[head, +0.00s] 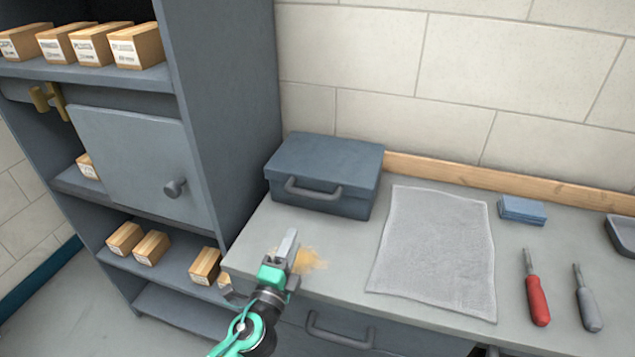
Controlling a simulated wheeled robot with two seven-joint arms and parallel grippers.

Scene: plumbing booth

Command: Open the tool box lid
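The tool box (323,174) is a blue-grey metal case at the back left of the workbench, next to the shelf unit. Its lid is down, and a grey handle (314,189) sits on its front face. My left gripper (289,243) is over the bench's front left part, in front of the tool box and apart from it. Its grey fingers point towards the box; from this angle I cannot tell whether there is a gap between them. I see nothing held in it. My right gripper is not in view.
A grey cloth (435,252) lies right of the box on the workbench (345,255). Further right are blue pads (522,210), a red-handled screwdriver (536,295), a grey-handled one (587,300) and a dark tray (622,236). The shelf unit (225,100) stands close left.

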